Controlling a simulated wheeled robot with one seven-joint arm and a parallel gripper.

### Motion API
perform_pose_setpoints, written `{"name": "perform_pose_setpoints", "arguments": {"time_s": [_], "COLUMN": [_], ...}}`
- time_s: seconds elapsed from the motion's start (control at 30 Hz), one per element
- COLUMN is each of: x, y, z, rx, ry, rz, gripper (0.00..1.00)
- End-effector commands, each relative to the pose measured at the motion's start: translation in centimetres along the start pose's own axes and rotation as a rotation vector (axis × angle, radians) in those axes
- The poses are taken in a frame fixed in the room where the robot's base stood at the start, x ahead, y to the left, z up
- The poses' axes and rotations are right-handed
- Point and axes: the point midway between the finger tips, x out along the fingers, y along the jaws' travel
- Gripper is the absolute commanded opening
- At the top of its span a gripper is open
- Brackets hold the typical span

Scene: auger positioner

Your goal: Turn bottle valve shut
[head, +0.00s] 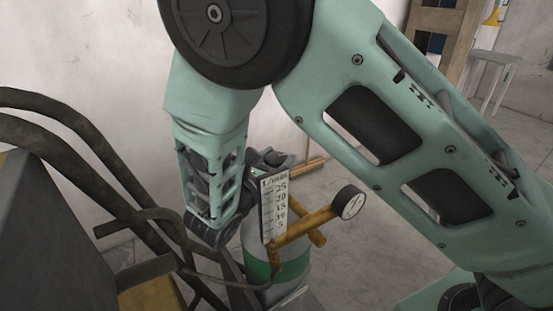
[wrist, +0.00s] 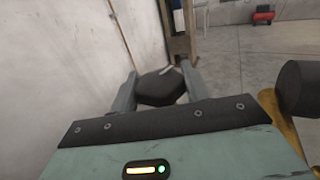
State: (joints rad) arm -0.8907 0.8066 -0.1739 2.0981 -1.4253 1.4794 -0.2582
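The bottle (head: 257,253), white-grey with a green band, stands low in the middle of the head view. A dark faceted valve knob (wrist: 160,88) with a light mark on top shows in the wrist view. My gripper (wrist: 159,82) has one finger on each side of the knob, with no clear gap between the fingers and its sides. In the head view my gripper (head: 270,160) is just above the bottle, behind the flow scale. The knob is largely hidden there, and its valve seat is hidden in both views.
A flow scale plate (head: 274,207), brass pipes (head: 305,222) and a round gauge (head: 349,202) stick out close to my gripper. Dark bent tubes (head: 85,150) run along the left. The white wall is close behind; open floor lies right.

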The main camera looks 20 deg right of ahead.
Motion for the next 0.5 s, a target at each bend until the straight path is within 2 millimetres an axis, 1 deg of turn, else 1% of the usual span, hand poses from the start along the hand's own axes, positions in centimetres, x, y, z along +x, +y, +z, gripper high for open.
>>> {"name": "perform_pose_setpoints", "arguments": {"time_s": [0.27,0.5], "x": [-0.02,-0.04], "y": [0.04,0.11], "z": [0.03,0.04], "rx": [0.002,0.002], "ry": [-0.001,0.0], "rz": [-0.036,-0.17], "gripper": [0.24,0.24]}}
